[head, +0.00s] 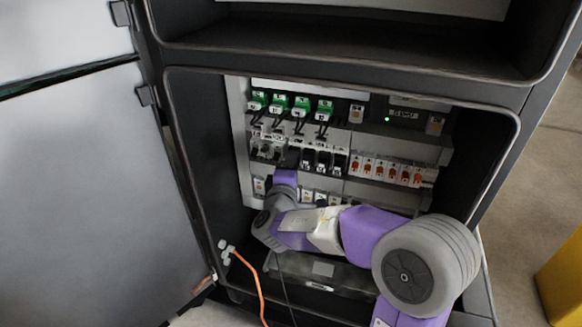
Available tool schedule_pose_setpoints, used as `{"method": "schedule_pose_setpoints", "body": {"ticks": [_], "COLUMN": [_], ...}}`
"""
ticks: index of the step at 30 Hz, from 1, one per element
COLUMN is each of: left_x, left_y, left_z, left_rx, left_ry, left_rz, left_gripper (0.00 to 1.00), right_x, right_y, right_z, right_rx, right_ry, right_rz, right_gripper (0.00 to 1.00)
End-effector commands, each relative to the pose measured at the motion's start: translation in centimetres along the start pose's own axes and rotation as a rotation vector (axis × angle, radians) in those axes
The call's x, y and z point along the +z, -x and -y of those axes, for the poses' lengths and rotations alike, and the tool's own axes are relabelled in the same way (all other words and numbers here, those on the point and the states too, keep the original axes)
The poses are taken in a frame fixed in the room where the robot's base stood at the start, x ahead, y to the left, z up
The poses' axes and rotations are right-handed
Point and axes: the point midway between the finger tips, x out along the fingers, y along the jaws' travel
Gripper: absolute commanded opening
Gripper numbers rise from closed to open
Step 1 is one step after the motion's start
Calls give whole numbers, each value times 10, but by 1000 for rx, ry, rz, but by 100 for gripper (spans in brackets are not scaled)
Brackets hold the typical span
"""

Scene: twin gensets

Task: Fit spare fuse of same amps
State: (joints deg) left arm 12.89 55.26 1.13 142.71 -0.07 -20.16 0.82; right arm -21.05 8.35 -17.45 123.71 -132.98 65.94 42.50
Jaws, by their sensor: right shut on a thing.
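The open panel (240,140) inside the cabinet holds the electrical rows. My right gripper (288,161) is at the left part of this row, in front of the panel and seen mostly from behind. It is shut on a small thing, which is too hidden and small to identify. Its arm comes in from the lower right and covers much of the lower panel. Fuse amp markings are too small to read. My left gripper is not in view.
Several green-topped units (301,106) with black leads sit in the top row. White units with orange parts (379,169) fill the right middle. A green light (387,119) glows. The cabinet door (90,190) stands open left; an orange cable (254,276) hangs low.

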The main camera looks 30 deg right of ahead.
Motion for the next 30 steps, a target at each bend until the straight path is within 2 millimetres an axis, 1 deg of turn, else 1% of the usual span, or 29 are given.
{"method": "schedule_pose_setpoints", "body": {"ticks": [22,23,27,28,30], "left_x": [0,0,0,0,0], "left_y": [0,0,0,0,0], "left_z": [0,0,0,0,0], "left_rx": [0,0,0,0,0], "left_ry": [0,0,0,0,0], "left_rz": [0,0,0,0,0], "left_gripper": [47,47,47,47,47], "right_x": [0,0,0,0,0], "right_y": [-3,-3,-3,-3,-3], "right_z": [-1,-1,-1,-1,0], "right_rx": [1,1,1,1,1], "right_ry": [0,-1,-1,-1,-1], "right_rz": [0,0,0,0,0], "right_gripper": [0,35,57,61,61]}}
